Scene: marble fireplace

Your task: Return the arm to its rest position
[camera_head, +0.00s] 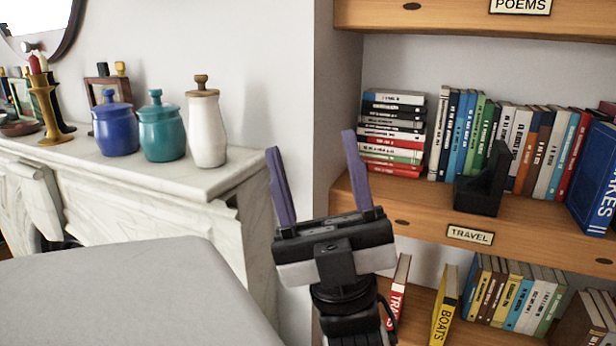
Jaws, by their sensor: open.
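My gripper (312,165) is in the lower middle of the head view, with its two purple fingers pointing up and spread apart. It is open and nothing shows between the fingers. It stands in front of the white wall edge between the mantel and the bookshelf. My arm runs down from it out of the bottom of the view, so most of the arm is hidden.
A marble mantel (198,182) at left bears a blue jar (115,128), a teal jar (162,132) and a white bottle (206,130). A wooden bookshelf (400,205) at right holds several books, a black bookend (482,190) and a blue book (594,180).

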